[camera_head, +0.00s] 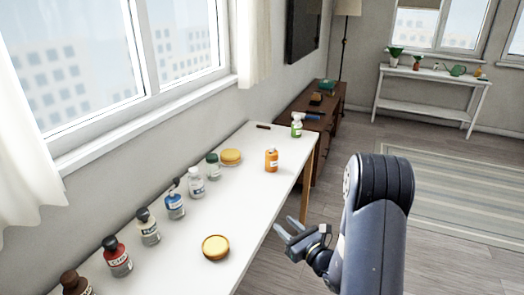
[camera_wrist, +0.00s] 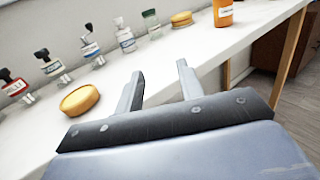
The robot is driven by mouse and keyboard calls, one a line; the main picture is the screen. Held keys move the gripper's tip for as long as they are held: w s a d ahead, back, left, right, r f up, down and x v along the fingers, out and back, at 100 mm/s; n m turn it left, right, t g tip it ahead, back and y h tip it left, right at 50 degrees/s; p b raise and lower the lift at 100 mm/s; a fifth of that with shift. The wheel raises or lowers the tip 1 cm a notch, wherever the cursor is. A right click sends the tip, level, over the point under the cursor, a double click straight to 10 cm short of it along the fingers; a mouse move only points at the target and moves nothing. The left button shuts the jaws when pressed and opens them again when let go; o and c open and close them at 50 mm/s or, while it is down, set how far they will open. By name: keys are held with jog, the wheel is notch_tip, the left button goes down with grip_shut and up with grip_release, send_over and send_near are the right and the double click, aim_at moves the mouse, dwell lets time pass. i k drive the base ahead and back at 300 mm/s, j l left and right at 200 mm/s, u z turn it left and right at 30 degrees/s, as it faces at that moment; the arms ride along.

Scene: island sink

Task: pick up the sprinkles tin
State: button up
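Two round tins with yellow-orange tops are in view, and I cannot read which one holds sprinkles. The near tin (camera_head: 215,247) lies on the white table close to its front edge; in the wrist view the near tin (camera_wrist: 79,100) is left of my fingers. The far tin (camera_head: 231,157) sits at the back near the wall, and it also shows in the wrist view (camera_wrist: 182,19). My gripper (camera_head: 284,226) is open and empty beside the table's front edge, right of the near tin. Its two spread fingers (camera_wrist: 158,76) show in the wrist view with nothing between them.
Several labelled bottles, including a red one (camera_head: 117,258) and a blue one (camera_head: 174,205), stand in a row along the white table (camera_head: 262,205). An orange bottle (camera_head: 271,161) and a green spray bottle (camera_head: 297,126) stand farther off. The tabletop between the near tin and orange bottle is clear.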

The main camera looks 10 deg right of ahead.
aim_at(271, 159)
jog(key=i+l+u, duration=0.25)
jog(key=i+l, duration=0.2)
jog(key=l, duration=0.2)
jog(key=i+l+u, duration=0.15)
jog(key=l, duration=0.2)
jog(key=i+l+u, duration=0.15)
jog(key=l, duration=0.25)
jog(key=i+l+u, duration=0.15)
jog(key=l, duration=0.25)
jog(key=i, duration=0.05)
